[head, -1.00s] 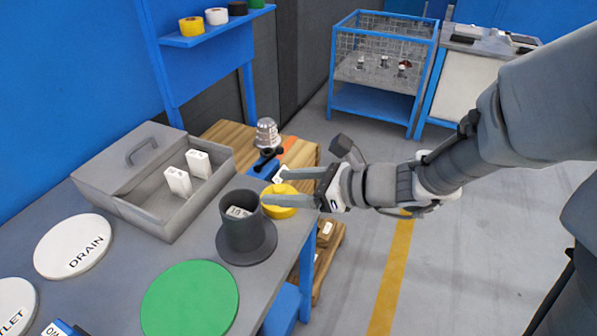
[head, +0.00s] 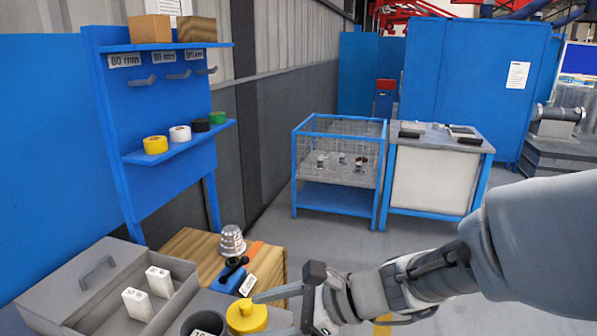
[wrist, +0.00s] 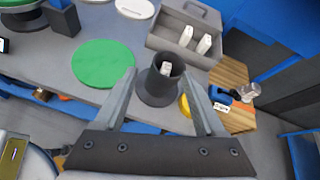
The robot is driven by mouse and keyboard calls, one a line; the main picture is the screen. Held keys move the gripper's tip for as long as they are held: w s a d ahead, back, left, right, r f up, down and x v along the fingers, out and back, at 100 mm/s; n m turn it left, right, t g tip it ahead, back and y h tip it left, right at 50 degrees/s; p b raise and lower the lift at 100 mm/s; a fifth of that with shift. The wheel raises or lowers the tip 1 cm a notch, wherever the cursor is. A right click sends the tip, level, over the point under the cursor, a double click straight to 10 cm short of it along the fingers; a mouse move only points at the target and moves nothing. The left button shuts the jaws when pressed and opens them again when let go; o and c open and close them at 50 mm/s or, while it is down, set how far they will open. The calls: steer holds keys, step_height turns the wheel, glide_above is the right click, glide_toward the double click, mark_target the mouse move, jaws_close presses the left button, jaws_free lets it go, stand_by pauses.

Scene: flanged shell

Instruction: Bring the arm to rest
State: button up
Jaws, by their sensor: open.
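My gripper (head: 256,316) is at the lower middle of the head view, at the end of my arm, which reaches in from the right. Its two fingers are spread and nothing is held between them. In the wrist view the open fingers (wrist: 160,72) stand on either side of the dark grey flanged shell (wrist: 155,90), which is upright on the bench below. The shell's rim (head: 204,318) shows at the bottom edge of the head view. A yellow round part (head: 247,318) appears beside the fingers; in the wrist view it is partly hidden behind the right finger.
A grey tray (head: 60,300) with two white blocks (head: 148,291) is on the bench at left. A green disc (wrist: 103,63) lies beside the shell. A wooden crate (head: 195,250) bears a silver ribbed part (head: 232,240). A blue wire cage (head: 338,190) stands beyond open floor.

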steer(key=s+d+r+n+t+h+p, duration=0.1)
steer(key=s+d+r+n+h+p, duration=0.2)
steer(key=d+n, duration=0.5)
steer(key=s+d+r+n+t+h+p, duration=0.2)
steer(key=s+d+r+n+h, duration=0.3)
steer(key=d+r+n+h, duration=0.3)
steer(key=d+n+h+p, duration=0.1)
steer(key=d, duration=0.3)
steer(key=shift+s+r+n, duration=0.2)
steer(key=shift+r+n, duration=0.1)
steer(key=c, duration=0.4)
steer(key=shift+o, duration=0.2)
steer(key=shift+a, duration=0.1)
steer(key=shift+a, duration=0.1)
